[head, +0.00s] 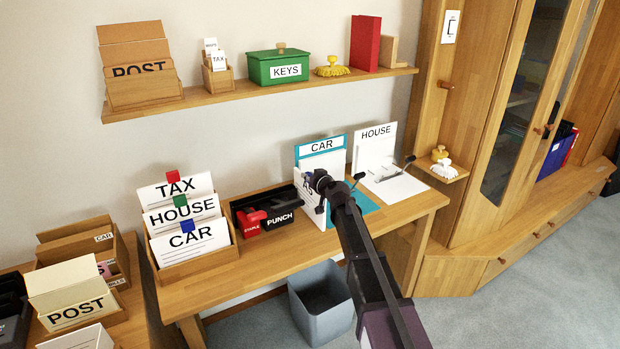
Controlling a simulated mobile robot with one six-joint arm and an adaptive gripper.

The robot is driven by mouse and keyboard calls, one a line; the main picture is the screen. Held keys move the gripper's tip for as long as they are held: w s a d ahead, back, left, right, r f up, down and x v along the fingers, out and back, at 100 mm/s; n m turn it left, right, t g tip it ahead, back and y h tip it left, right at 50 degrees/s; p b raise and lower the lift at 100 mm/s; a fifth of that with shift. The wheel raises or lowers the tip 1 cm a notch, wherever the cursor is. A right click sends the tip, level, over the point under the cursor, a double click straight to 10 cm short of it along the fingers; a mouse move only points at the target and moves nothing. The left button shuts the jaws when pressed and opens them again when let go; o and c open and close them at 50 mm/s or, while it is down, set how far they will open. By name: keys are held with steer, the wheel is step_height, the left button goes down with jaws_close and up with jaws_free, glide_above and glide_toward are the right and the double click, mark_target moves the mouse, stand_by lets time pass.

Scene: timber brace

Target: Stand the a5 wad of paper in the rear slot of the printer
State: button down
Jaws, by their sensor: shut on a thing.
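The a5 wad of paper (308,199) is a white upright block with a partly covered label. It is at the desk's right half, in front of the teal CAR folder (321,147). My gripper (324,188) is at its right side, shut on it; my arm hides part of the wad and the fingertips. I cannot tell whether the wad's bottom touches the desk. No printer can be made out for sure; a black object (12,312) is cut off at the left edge, and no rear slot shows.
The wooden desk (250,272) also bears a card box (197,262), a black tray with stapler and PUNCH (265,215), and a clipboard (398,186). A grey bin (320,305) stands below the front edge. A POST box (75,297) is at left. A shelf (240,92) hangs above.

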steer(key=shift+f, duration=0.15)
steer(key=c, duration=0.6)
jaws_free()
steer(key=shift+o, duration=0.2)
steer(key=p+v, duration=0.2)
steer(key=v, duration=1)
steer(key=shift+s, duration=0.1)
